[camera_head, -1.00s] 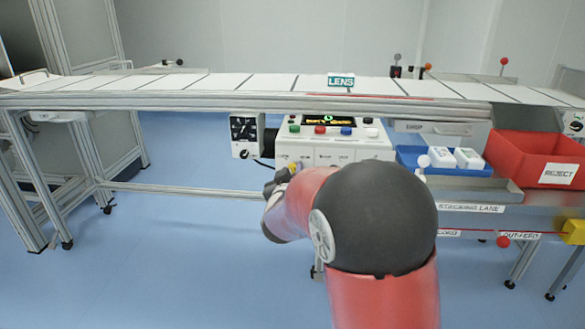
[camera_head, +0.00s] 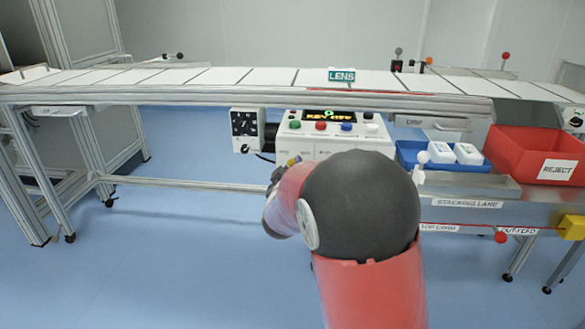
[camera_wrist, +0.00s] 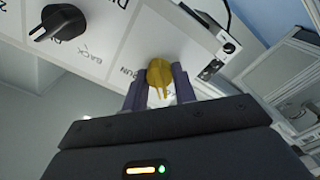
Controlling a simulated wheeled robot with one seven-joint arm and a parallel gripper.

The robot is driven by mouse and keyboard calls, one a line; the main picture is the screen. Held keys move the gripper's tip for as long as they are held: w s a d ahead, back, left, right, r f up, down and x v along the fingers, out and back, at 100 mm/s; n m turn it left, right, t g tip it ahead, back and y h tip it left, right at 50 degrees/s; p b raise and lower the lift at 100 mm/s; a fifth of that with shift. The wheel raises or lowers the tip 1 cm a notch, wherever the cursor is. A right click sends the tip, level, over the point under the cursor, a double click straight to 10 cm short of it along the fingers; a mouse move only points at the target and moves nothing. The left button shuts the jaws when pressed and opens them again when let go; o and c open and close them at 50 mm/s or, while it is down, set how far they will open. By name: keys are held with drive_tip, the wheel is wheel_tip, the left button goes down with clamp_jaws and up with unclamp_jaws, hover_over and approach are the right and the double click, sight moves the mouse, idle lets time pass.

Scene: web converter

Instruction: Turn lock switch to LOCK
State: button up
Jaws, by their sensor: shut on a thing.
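In the wrist view a yellow knob (camera_wrist: 159,72), apparently the lock switch, stands on the white panel face. My gripper (camera_wrist: 160,92) has one dark finger on each side of the knob and is shut on it. The knob's ridge runs roughly along the fingers. Panel lettering beside it seems to read BACK and RUN; no LOCK mark is readable. In the head view my gripper (camera_head: 282,172) is at the lower left of the white control box (camera_head: 374,145), and my arm hides much of the box's front.
A black knob (camera_wrist: 62,22) is on the same panel, left in the wrist view. The box top has coloured buttons and a lit display (camera_head: 330,115). A grey dial box (camera_head: 245,130) stands left of it. The conveyor (camera_head: 215,77) runs above; a red reject bin (camera_head: 530,150) is at right.

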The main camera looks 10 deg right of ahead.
drive_tip(key=o, duration=1)
drive_tip(key=v, duration=0.7)
drive_tip(key=shift+s+a+b, duration=0.15)
drive_tip(key=shift+s+b, duration=0.2)
